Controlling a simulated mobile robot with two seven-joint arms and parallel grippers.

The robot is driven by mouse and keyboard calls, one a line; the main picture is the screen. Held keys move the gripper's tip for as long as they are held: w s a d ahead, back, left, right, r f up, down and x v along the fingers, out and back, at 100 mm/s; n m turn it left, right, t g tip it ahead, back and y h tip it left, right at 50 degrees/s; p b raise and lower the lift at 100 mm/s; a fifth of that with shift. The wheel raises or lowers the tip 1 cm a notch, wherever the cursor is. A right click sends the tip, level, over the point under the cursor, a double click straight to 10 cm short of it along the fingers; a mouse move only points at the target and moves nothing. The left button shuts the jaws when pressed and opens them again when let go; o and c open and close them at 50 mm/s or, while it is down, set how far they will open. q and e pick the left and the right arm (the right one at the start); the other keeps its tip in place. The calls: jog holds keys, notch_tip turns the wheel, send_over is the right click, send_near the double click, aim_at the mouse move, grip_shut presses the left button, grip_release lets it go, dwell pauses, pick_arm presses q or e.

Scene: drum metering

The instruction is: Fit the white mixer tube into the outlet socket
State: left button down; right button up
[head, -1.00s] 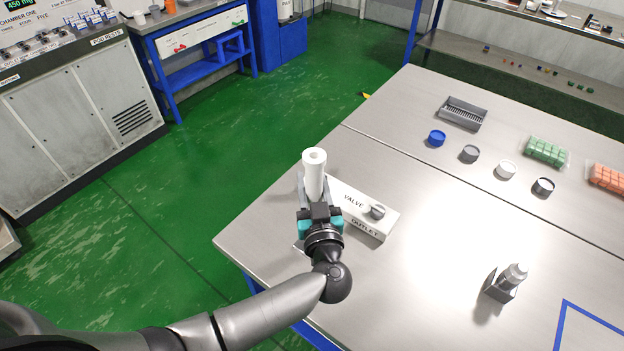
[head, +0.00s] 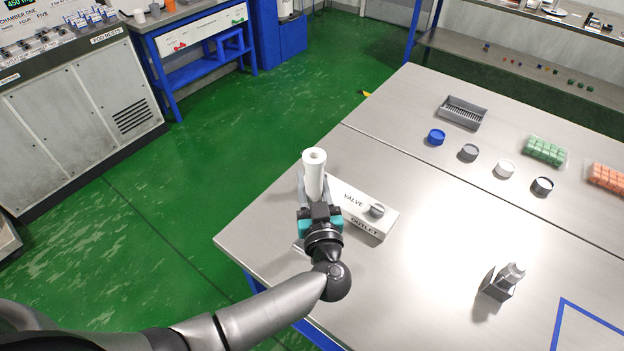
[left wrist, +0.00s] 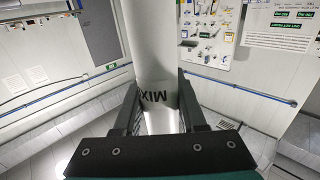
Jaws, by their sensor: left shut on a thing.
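The white mixer tube (head: 314,171) stands about upright in my left gripper (head: 314,192), its hollow top end facing the head camera. In the left wrist view the tube (left wrist: 155,45), marked "MIX", runs up between the fingers of the gripper (left wrist: 160,105), which are shut on it. The white valve block (head: 357,203), labelled VALVE and OUTLET with a grey knob (head: 376,210), lies on the table right beside the gripper. The outlet socket cannot be made out, and the tube's lower end is hidden behind the gripper. My right gripper is out of view.
A blue cap (head: 436,137), several other caps, a slotted grey rack (head: 463,112) and trays of green (head: 545,151) and orange cubes (head: 606,177) sit farther back. The table's middle is clear.

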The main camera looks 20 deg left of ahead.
aim_at(313, 198)
pick_arm(q)
jog(key=shift+f+b, duration=1.3)
jog(key=shift+f, duration=0.75)
jog(key=shift+c, duration=2)
grip_release()
jog(key=shift+s+d+p, duration=0.25)
jog(key=shift+s+p, duration=0.15)
jog(key=shift+s, duration=0.15)
jog(key=p+v, duration=0.4)
jog(key=v, duration=1)
jog(key=shift+r, duration=0.1)
